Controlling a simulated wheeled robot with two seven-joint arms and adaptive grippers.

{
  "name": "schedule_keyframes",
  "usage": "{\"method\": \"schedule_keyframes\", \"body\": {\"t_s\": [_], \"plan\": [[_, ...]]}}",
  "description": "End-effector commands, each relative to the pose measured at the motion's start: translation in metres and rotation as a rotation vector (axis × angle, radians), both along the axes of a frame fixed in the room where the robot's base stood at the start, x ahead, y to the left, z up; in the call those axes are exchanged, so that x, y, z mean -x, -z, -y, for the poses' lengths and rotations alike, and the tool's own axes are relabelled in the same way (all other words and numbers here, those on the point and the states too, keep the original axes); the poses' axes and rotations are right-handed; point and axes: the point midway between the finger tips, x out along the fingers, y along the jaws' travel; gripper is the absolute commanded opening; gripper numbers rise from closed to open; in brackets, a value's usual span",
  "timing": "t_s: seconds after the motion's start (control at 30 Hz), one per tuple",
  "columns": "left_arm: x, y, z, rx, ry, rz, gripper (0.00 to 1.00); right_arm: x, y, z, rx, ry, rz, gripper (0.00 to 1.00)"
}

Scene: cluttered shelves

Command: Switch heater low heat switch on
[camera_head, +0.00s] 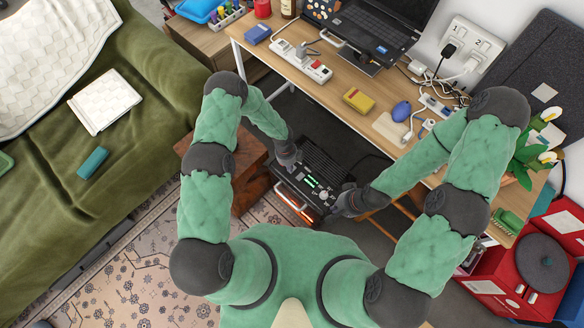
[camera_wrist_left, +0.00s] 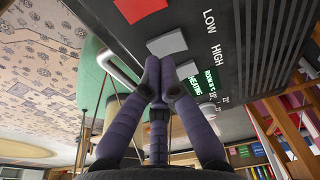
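The heater (camera_head: 324,170) is a dark box on the floor below the desk, with green-lit labels and an orange glow at its front. In the left wrist view its black panel (camera_wrist_left: 237,105) carries white LOW and HIGH lettering, green lettering, a red switch (camera_wrist_left: 140,8) and two grey switches, one upper (camera_wrist_left: 167,44) and one lower (camera_wrist_left: 188,70). My left gripper (camera_wrist_left: 160,68) is shut and empty, its tips at or just over the panel by the grey switches; contact cannot be told. In the head view it (camera_head: 289,154) is at the heater's left end. My right gripper (camera_head: 347,201) is at its right side.
A wooden desk (camera_head: 370,83) with a laptop, power strip (camera_head: 300,62) and small items stands behind the heater. A wooden block stool (camera_head: 245,172) and green sofa (camera_head: 120,150) are to the left. A red case (camera_head: 510,285) is at lower right. Patterned rug (camera_head: 150,255) lies in front.

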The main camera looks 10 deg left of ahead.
Motion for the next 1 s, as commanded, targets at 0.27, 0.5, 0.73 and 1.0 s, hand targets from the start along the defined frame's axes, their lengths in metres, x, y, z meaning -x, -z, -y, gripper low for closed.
{"method": "schedule_keyframes", "body": {"t_s": [0.27, 0.5, 0.73, 1.0], "plan": [[0.000, -0.021, 0.000, 0.000, 0.001, 0.000, 0.00, 0.000, -0.013, 0.000, 0.000, 0.000, 0.000, 0.00], [0.000, -0.038, 0.000, 0.000, 0.000, 0.000, 0.00, 0.000, -0.023, 0.000, 0.000, 0.000, 0.000, 0.00], [0.000, -0.052, 0.000, -0.001, 0.000, -0.001, 0.00, 0.000, -0.032, 0.000, 0.000, 0.000, 0.000, 0.00], [0.000, -0.055, 0.000, -0.001, 0.000, -0.001, 0.00, 0.000, -0.033, 0.000, 0.000, 0.000, 0.000, 0.00]]}}
